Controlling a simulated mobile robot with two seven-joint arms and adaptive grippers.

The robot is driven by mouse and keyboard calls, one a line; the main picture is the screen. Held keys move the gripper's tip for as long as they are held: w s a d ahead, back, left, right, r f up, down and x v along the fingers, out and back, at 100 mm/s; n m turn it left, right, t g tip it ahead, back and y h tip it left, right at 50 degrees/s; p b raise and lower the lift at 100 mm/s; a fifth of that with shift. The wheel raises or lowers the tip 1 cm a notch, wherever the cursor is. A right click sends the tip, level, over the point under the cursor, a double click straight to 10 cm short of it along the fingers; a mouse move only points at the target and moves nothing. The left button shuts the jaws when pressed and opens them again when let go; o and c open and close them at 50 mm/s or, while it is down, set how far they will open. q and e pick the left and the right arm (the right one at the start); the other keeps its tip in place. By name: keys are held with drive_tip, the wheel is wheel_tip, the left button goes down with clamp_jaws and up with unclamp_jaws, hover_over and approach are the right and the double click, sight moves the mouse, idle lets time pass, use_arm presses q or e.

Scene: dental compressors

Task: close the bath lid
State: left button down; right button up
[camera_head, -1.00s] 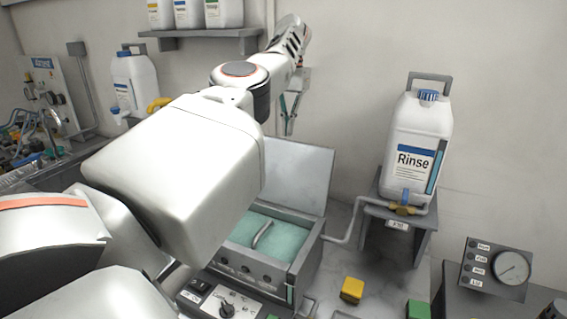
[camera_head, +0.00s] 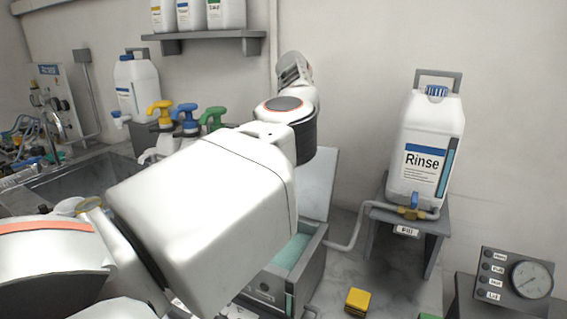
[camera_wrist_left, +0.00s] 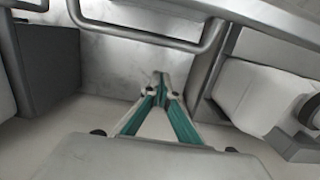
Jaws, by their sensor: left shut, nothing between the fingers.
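The bath (camera_head: 310,270) stands on the counter, mostly hidden behind my left arm, with a strip of teal liquid (camera_head: 293,250) showing. Its grey lid (camera_head: 320,182) is open and stands up at the back of the bath. My right gripper is not in view.
A Rinse canister (camera_head: 425,150) stands on a grey stand (camera_head: 437,222) right of the bath, with a pipe (camera_head: 345,245) running towards the bath. Pump bottles (camera_head: 187,118) and a sink (camera_head: 85,180) are left. A yellow block (camera_head: 357,301) and gauge panel (camera_head: 515,278) are right.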

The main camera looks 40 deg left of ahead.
use_arm(q)
drive_tip(key=shift+s+d+r+p, duration=0.2)
drive_tip(key=shift+s, duration=0.4)
drive_tip(key=shift+s+d+r+p, duration=0.15)
drive_tip(key=shift+s+r+p, duration=0.05)
drive_tip(key=shift+s, duration=0.4)
drive_tip(key=shift+s+d+r+p, duration=0.2)
drive_tip(key=shift+s, duration=0.4)
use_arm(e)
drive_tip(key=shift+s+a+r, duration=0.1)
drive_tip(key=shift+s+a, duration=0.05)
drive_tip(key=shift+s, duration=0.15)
